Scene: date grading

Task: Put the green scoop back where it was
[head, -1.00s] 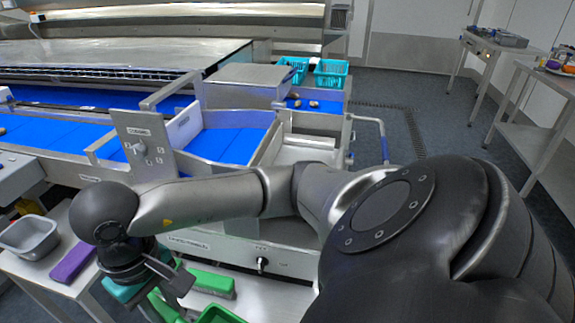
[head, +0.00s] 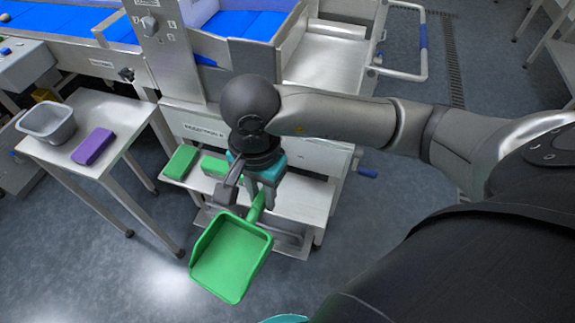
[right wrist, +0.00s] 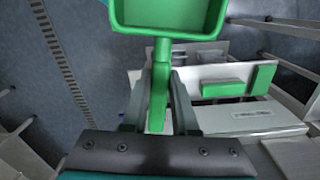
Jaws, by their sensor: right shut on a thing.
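The green scoop (head: 230,258) hangs in front of the low steel shelf in the head view, its pan toward the camera. My right gripper (head: 250,190) is shut on its handle, which also shows between the fingers in the right wrist view (right wrist: 159,90). The scoop's pan (right wrist: 168,14) is at the top of that view. The scoop is held clear of the shelf (head: 290,203). Two green blocks lie on the shelf: one at the left (head: 181,162) and one nearer the gripper (head: 213,167), partly hidden by it. My left gripper is not in view.
A small steel table (head: 110,110) at the left holds a grey tub (head: 47,124) and a purple block (head: 93,146). The steel machine (head: 200,125) stands behind the shelf. A blue-gripped rail (head: 422,40) sticks out at the right. The floor in front is clear.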

